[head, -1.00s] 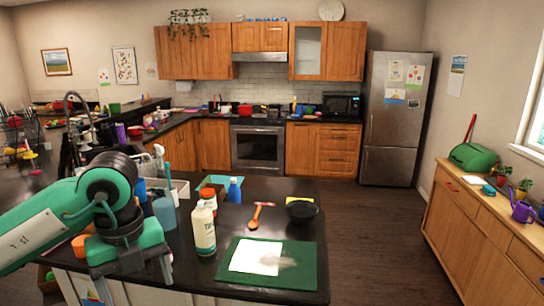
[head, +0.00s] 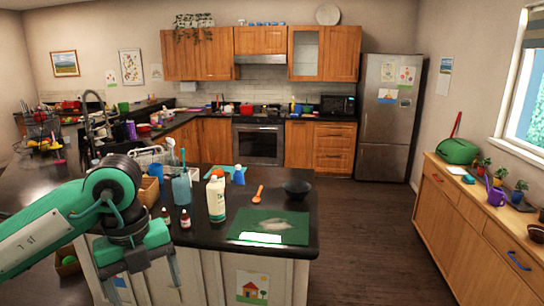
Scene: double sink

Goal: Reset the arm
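My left arm (head: 85,215) comes in from the left, bent at a dark joint, in front of the near counter. Its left gripper (head: 143,283) points down beside the counter's front left corner. Its two fingers are spread apart and nothing shows between them. My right arm and gripper are outside the view.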

